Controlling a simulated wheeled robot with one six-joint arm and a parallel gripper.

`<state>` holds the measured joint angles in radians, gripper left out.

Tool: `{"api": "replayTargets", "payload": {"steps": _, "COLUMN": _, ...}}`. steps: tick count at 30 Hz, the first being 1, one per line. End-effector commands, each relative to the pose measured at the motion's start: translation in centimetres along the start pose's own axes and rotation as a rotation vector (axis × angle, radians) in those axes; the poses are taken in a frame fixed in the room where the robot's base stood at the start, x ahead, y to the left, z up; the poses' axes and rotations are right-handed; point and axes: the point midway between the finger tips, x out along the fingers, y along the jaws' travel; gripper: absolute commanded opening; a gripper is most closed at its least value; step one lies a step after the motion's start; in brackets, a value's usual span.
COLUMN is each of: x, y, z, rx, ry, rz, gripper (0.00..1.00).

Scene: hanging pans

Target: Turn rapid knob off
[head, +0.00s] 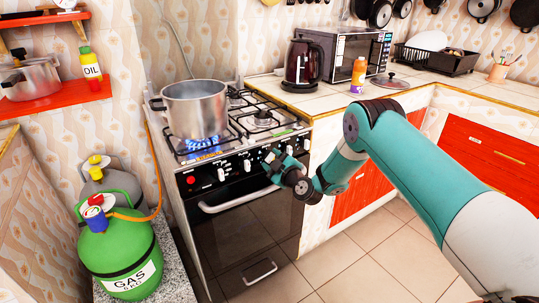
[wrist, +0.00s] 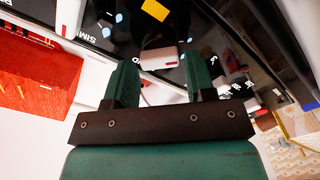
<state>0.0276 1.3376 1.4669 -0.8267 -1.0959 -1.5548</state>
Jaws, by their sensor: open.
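The gas stove (head: 225,190) has a row of knobs along its black front panel. A white knob (head: 247,165) shows left of my gripper (head: 268,157), which is at the right half of the panel. In the wrist view my gripper (wrist: 160,76) has its two green fingers apart, with nothing held. A white knob (wrist: 158,58) with a red mark lies between and just beyond the fingertips; I cannot tell whether they touch it. A second white knob (wrist: 68,22) is at the upper left. I cannot read which knob is the rapid one. A blue flame (head: 200,143) burns.
A steel pot (head: 195,108) stands over the flame on the left front burner. The oven handle (head: 238,200) sticks out below the knobs. A green gas bottle (head: 118,245) stands at the left. The floor (head: 345,255) before the stove is clear.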

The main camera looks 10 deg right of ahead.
Motion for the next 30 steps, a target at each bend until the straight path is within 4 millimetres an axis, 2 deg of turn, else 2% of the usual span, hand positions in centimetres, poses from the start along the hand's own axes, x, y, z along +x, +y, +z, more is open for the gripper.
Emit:
{"api": "replayTargets", "payload": {"steps": 6, "x": 1.7, "y": -0.1, "z": 0.0, "rx": 0.001, "ry": -0.001, "rz": -0.001, "gripper": 0.50}}
{"api": "replayTargets", "payload": {"steps": 16, "x": 2.0, "y": -0.1, "z": 0.1, "rx": 0.003, "ry": -0.002, "rz": 0.000, "gripper": 0.50}}
{"api": "replayTargets", "payload": {"steps": 17, "x": 2.0, "y": -0.1, "z": 0.1, "rx": 0.003, "ry": -0.002, "rz": 0.000, "gripper": 0.45}}
{"api": "replayTargets", "payload": {"steps": 21, "x": 2.0, "y": 0.0, "z": 0.1, "rx": 0.002, "ry": -0.002, "rz": 0.000, "gripper": 0.15}}
{"api": "replayTargets", "payload": {"steps": 30, "x": 1.9, "y": -0.1, "z": 0.1, "rx": 0.028, "ry": -0.003, "rz": -0.001, "gripper": 0.16}}
